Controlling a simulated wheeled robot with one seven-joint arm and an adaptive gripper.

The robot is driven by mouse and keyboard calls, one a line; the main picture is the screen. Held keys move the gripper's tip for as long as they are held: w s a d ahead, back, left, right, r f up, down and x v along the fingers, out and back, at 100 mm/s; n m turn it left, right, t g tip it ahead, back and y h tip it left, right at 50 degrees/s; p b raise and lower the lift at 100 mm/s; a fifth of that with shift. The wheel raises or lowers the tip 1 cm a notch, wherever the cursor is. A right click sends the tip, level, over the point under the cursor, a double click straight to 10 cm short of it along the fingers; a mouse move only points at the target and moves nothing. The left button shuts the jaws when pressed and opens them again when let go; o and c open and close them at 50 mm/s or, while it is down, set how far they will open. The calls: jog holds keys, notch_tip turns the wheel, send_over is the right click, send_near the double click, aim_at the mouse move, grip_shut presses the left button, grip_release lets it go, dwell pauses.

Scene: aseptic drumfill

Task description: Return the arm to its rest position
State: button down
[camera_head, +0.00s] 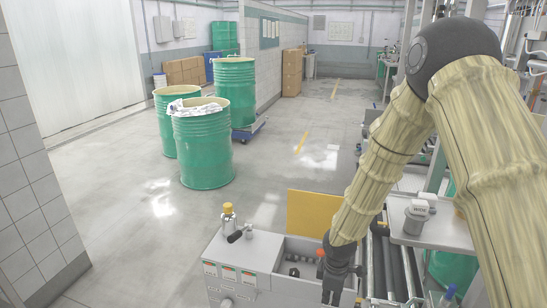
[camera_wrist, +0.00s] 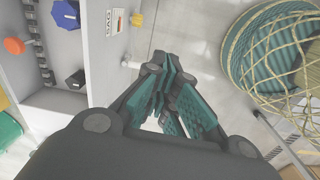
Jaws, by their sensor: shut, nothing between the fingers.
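My arm, in a pale yellow sleeve, reaches down from the upper right in the head view. My gripper (camera_head: 330,296) hangs fingers-down in front of the grey cabinet's (camera_head: 240,251) open tray, at its right end. In the wrist view the gripper's teal-padded fingers (camera_wrist: 172,88) are closed together with nothing between them. Grey floor shows beyond the fingertips. My gripper hides part of the tray in the head view.
A yellow panel (camera_head: 313,212) stands behind the tray. A yellow-capped bottle (camera_head: 228,220) stands on the cabinet. Rollers (camera_head: 396,268) and a small shelf (camera_head: 440,233) lie to the right. Several green drums (camera_head: 203,150) stand at left.

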jog(key=s+f+m+y, duration=0.1)
jog(key=s+f+m, duration=0.3)
jog(key=s+f, duration=0.65)
jog(key=s+d+f+m, duration=0.2)
jog(key=s+m, duration=0.1)
jog(key=s, duration=0.5)
jog(key=s+d+f+m, duration=0.1)
jog(key=s+f+m, duration=0.2)
jog(key=s, duration=0.5)
jog(key=s+d+f+m, duration=0.2)
jog(key=s+m, duration=0.2)
jog(key=s, duration=0.4)
jog(key=shift+d+f+h+p, duration=0.2)
jog(key=shift+d+h+p, duration=0.15)
jog(key=shift+h, duration=0.05)
jog(key=shift+m, duration=0.3)
